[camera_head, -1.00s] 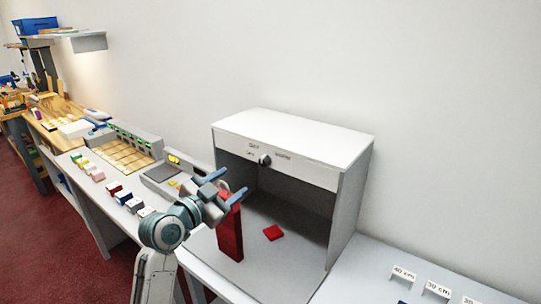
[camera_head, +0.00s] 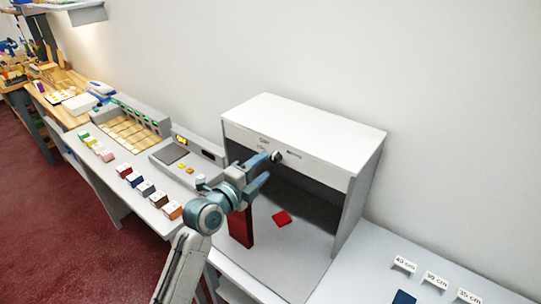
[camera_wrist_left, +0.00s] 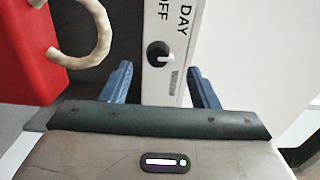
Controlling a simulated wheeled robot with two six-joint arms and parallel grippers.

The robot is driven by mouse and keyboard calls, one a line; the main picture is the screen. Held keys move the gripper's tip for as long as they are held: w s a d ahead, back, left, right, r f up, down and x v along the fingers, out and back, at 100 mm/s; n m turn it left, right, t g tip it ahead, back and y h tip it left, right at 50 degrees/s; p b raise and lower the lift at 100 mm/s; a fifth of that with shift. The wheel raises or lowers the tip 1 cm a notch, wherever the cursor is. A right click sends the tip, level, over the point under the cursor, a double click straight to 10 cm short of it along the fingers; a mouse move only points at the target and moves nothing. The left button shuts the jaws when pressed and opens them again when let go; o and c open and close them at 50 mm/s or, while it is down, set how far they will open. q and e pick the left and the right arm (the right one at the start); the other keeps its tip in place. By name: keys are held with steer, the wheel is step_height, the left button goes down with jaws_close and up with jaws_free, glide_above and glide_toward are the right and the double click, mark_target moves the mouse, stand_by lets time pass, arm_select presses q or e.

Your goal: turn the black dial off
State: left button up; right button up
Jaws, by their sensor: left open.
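The black dial (camera_head: 277,157) is on the white front panel of the grey cabinet, at the tip of my left gripper (camera_head: 264,169). In the left wrist view the dial (camera_wrist_left: 157,51) lies ahead of and between the two blue fingers (camera_wrist_left: 160,85), with a white mark on its right side. The words "DAY" and "OFF" are printed sideways above it in that view. The left gripper is open and empty; I see no contact with the dial in the wrist view. My right gripper is in neither view.
The cabinet (camera_head: 300,128) has an open bay with a flat red piece (camera_head: 282,218) inside. A tall red block (camera_head: 241,229) stands below my gripper; a red body (camera_wrist_left: 28,60) with a cream hook (camera_wrist_left: 95,40) is close left in the wrist view. Small blocks (camera_head: 145,188) line the counter left.

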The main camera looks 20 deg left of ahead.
mark_target(273, 160)
arm_select(q)
steer(key=shift+p+x, duration=0.6)
steer(key=shift+x, duration=1.35)
steer(key=shift+c, duration=0.8)
steer(key=c, duration=0.8)
